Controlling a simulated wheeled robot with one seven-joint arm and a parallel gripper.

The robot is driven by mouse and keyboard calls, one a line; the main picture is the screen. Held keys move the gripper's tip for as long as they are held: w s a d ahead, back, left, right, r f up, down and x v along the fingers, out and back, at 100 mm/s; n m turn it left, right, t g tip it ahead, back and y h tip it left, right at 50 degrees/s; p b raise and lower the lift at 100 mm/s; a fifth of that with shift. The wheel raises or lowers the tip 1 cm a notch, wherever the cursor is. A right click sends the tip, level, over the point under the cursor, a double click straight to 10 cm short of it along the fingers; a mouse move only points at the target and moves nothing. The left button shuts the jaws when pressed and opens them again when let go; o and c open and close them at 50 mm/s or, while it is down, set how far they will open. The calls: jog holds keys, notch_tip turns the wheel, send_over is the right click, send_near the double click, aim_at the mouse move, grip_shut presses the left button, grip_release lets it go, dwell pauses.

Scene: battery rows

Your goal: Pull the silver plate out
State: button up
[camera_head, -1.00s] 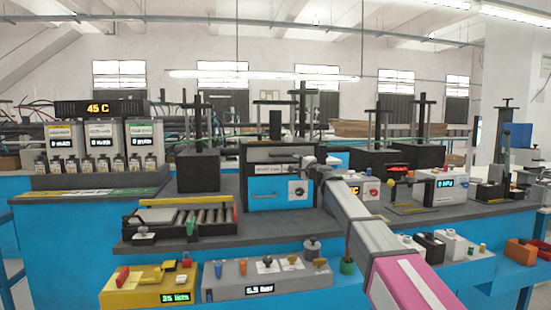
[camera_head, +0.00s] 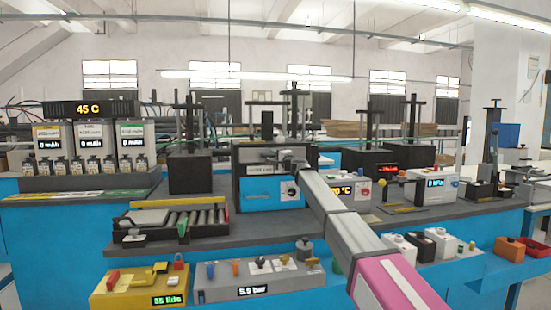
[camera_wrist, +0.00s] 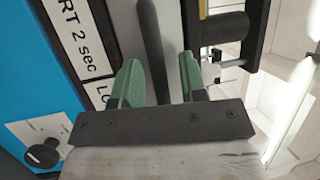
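A blue-fronted machine with a black top (camera_head: 268,195) stands mid-bench, with a white label and a knob on its front. My gripper (camera_head: 280,160) is at the upper right of its front. In the wrist view my gripper (camera_wrist: 160,78) has its two green fingers apart, on either side of a dark grey bar (camera_wrist: 152,40). Gaps show beside the bar, so it does not look clamped. The machine's blue face (camera_wrist: 22,75) and label are left of the fingers. No silver plate is clearly seen at the gripper. A flat light-grey plate (camera_head: 150,216) lies on the roller tray at left.
The roller tray (camera_head: 185,238) is left of the machine. A yellow box (camera_head: 130,290) and a grey control box (camera_head: 240,285) stand along the front. A dark block (camera_head: 190,172) is left of the machine. Bare bench shows between the tray and machine.

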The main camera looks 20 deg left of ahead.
grip_shut()
jog(key=s+d, duration=0.6)
jog(key=s, duration=0.3)
jog(key=s+d, duration=0.6)
jog(key=s, duration=0.3)
jog(key=shift+s+d, duration=0.25)
jog(key=shift+s, duration=0.1)
grip_release()
jog(key=shift+d, duration=0.1)
jog(key=v, duration=1)
jog(key=shift+s+d, duration=0.2)
jog(key=shift+f, duration=0.1)
